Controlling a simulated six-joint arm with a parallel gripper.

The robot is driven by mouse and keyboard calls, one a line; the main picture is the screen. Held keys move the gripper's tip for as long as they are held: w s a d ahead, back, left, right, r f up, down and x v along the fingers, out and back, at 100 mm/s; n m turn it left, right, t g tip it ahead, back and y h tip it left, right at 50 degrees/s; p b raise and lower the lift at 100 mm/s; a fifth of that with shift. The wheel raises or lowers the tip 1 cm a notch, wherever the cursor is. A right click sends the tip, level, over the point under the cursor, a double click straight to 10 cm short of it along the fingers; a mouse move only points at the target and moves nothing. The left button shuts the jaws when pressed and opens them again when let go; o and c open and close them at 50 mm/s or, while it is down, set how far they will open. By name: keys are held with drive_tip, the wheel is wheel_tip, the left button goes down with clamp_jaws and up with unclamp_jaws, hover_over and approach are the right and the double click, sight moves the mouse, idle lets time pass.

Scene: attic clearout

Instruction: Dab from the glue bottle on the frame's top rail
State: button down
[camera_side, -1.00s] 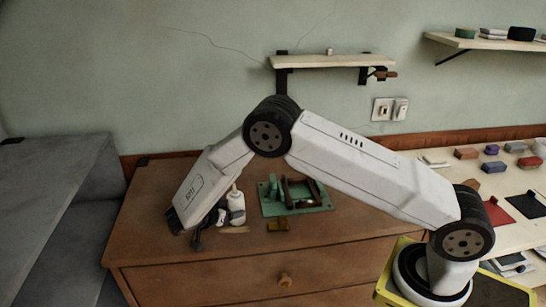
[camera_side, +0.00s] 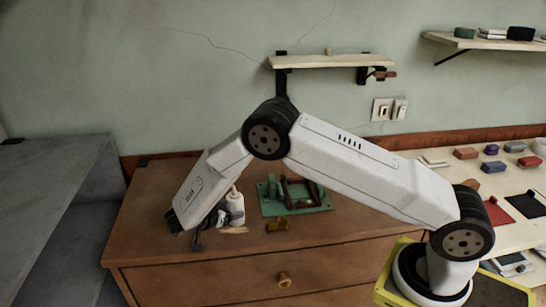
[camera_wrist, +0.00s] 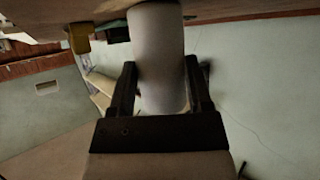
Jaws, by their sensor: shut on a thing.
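The white glue bottle (camera_side: 235,209) stands about upright with its nozzle up, over the left part of the brown dresser top in the side view. My gripper (camera_side: 208,228) is at its left and is shut on it. In the wrist view the white bottle body (camera_wrist: 157,60) sits between the two dark fingers of my gripper (camera_wrist: 160,88). Whether its base touches the dresser is hard to tell. The dark brown frame (camera_side: 302,191) rests on a green board (camera_side: 270,207) to the right of the bottle.
A flat tan piece (camera_side: 233,230) lies by the bottle. A wall shelf (camera_side: 330,62) hangs behind. The dresser's left side is clear.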

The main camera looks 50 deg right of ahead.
drive_tip(key=shift+s+f, duration=0.15)
drive_tip(key=shift+f, duration=0.35)
unclamp_jaws()
drive_tip(key=shift+a+r, duration=0.25)
drive_tip(key=shift+a, duration=0.35)
drive_tip(key=shift+d+r+v, duration=0.1)
drive_tip(key=shift+r+v, duration=0.05)
drive_tip(key=shift+v, duration=1.05)
drive_tip(key=shift+d+r+v, duration=0.1)
drive_tip(key=shift+r+v, duration=0.1)
drive_tip(key=shift+v, duration=0.95)
drive_tip(key=shift+d+r+v, duration=0.1)
drive_tip(key=shift+r+v, duration=0.05)
drive_tip(key=shift+v, duration=1.05)
